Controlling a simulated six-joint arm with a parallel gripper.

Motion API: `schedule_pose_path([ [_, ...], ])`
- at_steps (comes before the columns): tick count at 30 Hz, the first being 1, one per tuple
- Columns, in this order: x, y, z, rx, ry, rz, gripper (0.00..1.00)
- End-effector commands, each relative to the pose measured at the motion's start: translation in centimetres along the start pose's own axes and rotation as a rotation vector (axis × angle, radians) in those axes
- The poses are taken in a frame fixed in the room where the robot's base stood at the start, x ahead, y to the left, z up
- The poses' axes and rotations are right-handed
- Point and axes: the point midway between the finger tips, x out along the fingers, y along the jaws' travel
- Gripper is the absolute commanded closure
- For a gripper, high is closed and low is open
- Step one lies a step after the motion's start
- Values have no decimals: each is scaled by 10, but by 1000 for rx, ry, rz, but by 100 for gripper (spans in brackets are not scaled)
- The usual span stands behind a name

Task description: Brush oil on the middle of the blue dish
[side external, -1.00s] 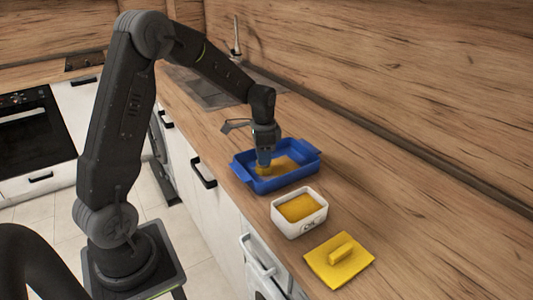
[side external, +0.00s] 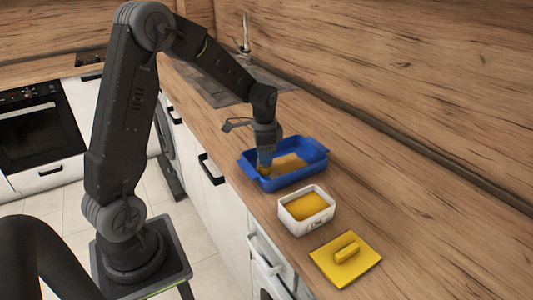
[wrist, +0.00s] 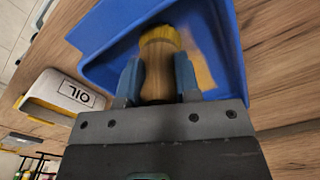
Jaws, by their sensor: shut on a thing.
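The blue dish (side external: 311,172) sits on the wooden counter, and its inside fills the top of the wrist view (wrist: 112,68). An amber oil patch (side external: 290,161) covers part of its floor. My gripper (side external: 265,152) points down over the left part of the dish. In the wrist view my gripper (wrist: 158,75) is shut on the wooden handle of a brush (wrist: 158,62) with yellow bristles. The bristles are down inside the dish, beside the oil patch. Whether they touch the floor is hard to tell.
A white tub (side external: 308,221) of amber oil stands open in front of the dish; its OIL label shows in the wrist view (wrist: 77,95). A yellow lid (side external: 328,272) with a handle lies nearer the camera. The counter to the right is clear.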

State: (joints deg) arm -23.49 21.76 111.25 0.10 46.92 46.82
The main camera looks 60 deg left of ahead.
Motion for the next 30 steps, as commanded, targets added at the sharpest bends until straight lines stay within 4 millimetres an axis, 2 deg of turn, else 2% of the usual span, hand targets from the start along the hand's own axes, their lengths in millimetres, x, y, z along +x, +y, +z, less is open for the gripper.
schedule_pose_path([
  [14, 0, 0, 0, 1, -4, 3, 93],
  [30, 0, -9, -20, 0, -2, 1, 93],
])
